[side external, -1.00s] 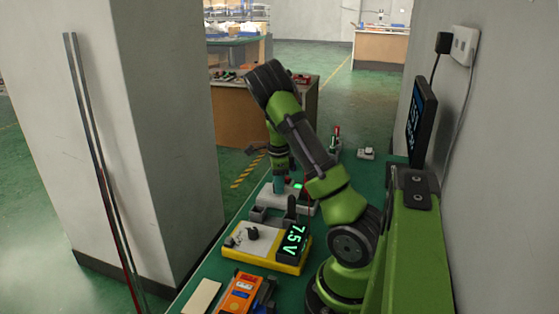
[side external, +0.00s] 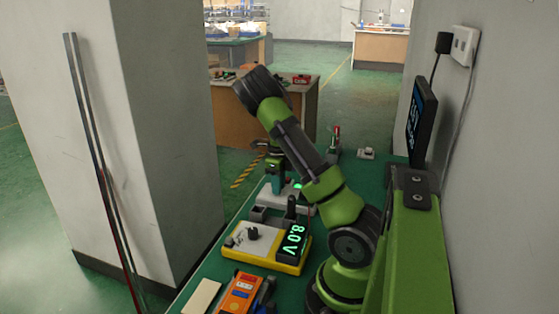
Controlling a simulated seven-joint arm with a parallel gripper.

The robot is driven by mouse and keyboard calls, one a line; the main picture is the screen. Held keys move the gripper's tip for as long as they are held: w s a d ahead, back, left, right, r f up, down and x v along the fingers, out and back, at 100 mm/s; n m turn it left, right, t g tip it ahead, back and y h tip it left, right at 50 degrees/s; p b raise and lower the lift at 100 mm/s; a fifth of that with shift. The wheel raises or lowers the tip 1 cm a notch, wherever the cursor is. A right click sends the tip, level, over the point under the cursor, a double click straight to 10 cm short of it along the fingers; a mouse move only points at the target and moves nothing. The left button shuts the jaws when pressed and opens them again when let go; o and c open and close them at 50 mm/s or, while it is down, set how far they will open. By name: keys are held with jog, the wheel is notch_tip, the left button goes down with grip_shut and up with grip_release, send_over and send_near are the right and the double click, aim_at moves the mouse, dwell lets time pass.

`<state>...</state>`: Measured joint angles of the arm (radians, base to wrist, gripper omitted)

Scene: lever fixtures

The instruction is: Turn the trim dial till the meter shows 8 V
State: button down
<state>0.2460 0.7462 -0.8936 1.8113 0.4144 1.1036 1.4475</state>
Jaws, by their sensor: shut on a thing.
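The meter display (side external: 293,243) is a black panel with green digits reading 8.0 V. It stands on a yellow-edged unit (side external: 290,268) with a pale top. A black knob (side external: 253,234) sits on that top, and my gripper is apart from it in the picture. My gripper (side external: 276,176) points down behind this unit, over a pale grey fixture (side external: 297,202) with a small green light. It appears shut on a teal upright part (side external: 277,186) there. The fingertips are small and partly hidden, so the exact contact is unclear. I cannot tell which part is the trim dial.
An orange multimeter (side external: 240,293) and a beige block (side external: 202,297) lie at the near end of the green bench. A red-topped lever fixture (side external: 335,142) and a small white switch box (side external: 366,154) stand farther back. A dark monitor (side external: 421,117) is at the right wall.

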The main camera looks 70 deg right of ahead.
jog(key=c, duration=0.9)
grip_release()
notch_tip(320, 180, up, 17)
